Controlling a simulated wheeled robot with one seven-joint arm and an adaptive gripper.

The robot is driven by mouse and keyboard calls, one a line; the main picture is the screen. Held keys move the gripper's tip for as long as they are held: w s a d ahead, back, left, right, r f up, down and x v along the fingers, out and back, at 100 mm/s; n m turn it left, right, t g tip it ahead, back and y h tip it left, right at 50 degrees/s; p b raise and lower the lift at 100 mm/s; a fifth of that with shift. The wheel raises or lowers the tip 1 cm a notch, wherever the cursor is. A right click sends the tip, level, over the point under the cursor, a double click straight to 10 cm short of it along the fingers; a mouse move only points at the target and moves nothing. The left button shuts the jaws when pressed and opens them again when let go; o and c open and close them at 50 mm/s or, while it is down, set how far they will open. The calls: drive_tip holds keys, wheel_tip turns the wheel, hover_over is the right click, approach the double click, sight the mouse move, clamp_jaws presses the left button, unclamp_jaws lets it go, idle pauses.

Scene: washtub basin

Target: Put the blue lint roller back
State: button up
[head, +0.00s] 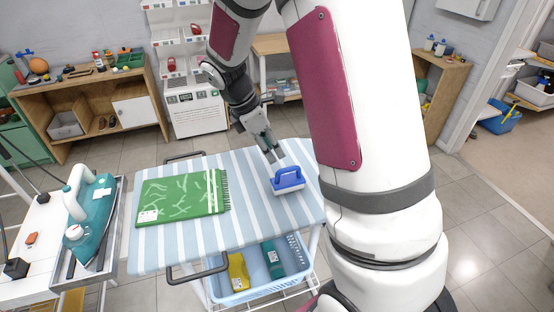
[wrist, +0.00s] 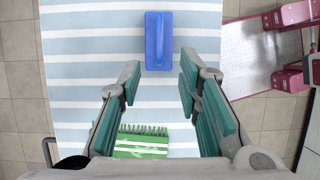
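A blue handled block (head: 288,178) with a pale underside lies on the blue-and-white striped cloth of the ironing table (head: 180,238), near its right side. It looks more like a scrub brush than a roller; I cannot tell if it is the lint roller. In the wrist view the blue block (wrist: 158,40) lies beyond my fingertips, roughly centred between them. My gripper (head: 275,157) is above the table, just behind and left of the block. In the wrist view my gripper (wrist: 159,85) is open, with nothing between its fingers.
A folded green towel (head: 182,197) lies on the table's left half. A teal iron (head: 90,215) stands on a tray at left. A blue basket (head: 262,272) with yellow and teal items sits under the table. A wooden shelf (head: 85,90) and white rack (head: 195,110) stand behind.

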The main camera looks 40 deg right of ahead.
drive_tip(key=s+a+r+m+t+y, duration=0.1)
drive_tip(key=s+a+r+m+t, duration=0.1)
drive_tip(key=s+a+r+m, duration=0.3)
drive_tip(key=s+a+r+m+t+y, duration=0.1)
drive_tip(key=s+r, duration=0.1)
drive_tip(key=r, duration=0.6)
drive_tip(key=s+a+r+m+t+y, duration=0.1)
drive_tip(key=s+a+r+m+t, duration=0.1)
drive_tip(key=s, duration=0.4)
drive_tip(key=s+a+r+m+t+y, duration=0.1)
drive_tip(key=s+a+r+m+t, duration=0.1)
drive_tip(key=s+a+m, duration=0.3)
drive_tip(key=shift+s+r+m, duration=0.5)
drive_tip(key=shift+s+m, duration=0.4)
drive_tip(key=shift+s, duration=0.1)
